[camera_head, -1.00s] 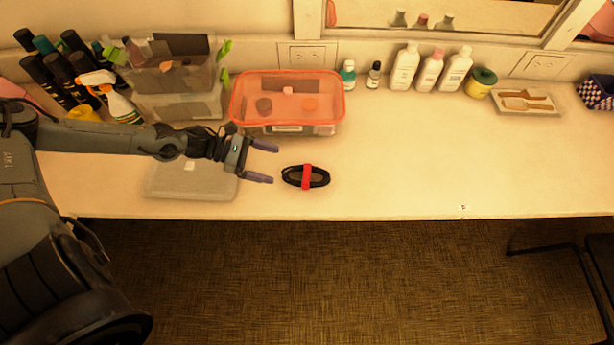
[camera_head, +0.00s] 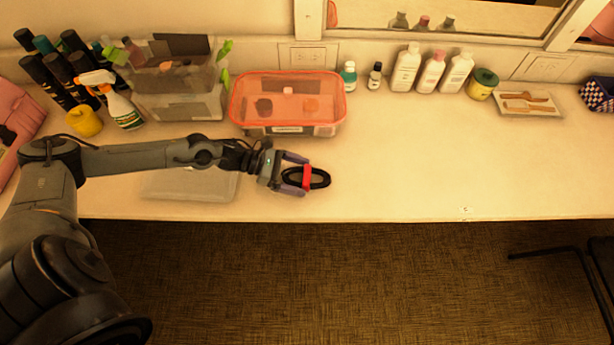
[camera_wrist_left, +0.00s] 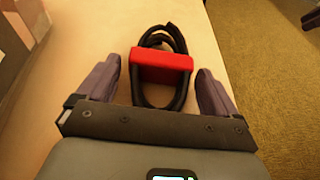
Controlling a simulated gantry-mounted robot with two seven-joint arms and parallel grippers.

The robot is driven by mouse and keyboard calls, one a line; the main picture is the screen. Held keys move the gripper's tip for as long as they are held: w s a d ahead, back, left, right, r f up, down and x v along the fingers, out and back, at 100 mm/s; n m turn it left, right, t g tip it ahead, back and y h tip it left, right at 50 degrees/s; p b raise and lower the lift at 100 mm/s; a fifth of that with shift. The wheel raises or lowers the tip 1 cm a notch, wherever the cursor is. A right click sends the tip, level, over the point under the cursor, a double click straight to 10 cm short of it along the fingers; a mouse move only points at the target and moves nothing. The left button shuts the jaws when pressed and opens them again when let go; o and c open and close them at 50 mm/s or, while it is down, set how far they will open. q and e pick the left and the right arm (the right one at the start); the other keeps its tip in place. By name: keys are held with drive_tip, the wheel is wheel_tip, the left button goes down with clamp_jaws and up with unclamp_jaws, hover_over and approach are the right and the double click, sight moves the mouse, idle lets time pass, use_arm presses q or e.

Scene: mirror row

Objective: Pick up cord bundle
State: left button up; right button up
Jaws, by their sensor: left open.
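The cord bundle (camera_head: 319,178) is a black coiled cord with a red band around its middle. It lies on the white counter (camera_head: 420,170) near the front edge. My left gripper (camera_head: 298,176) is open, with its two purple-grey fingers on either side of the bundle's near part. In the left wrist view the cord bundle (camera_wrist_left: 161,68) lies between the open fingers of my left gripper (camera_wrist_left: 158,85), with visible gaps on both sides. The far end of the coil extends past the fingertips.
A clear bin with a red rim (camera_head: 288,103) stands just behind the bundle. A flat translucent lid (camera_head: 190,185) lies under my left forearm. Several bottles (camera_head: 432,72) line the back wall.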

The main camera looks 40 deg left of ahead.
use_arm(q)
drive_tip(key=shift+c, duration=0.4)
drive_tip(key=c, duration=1.1)
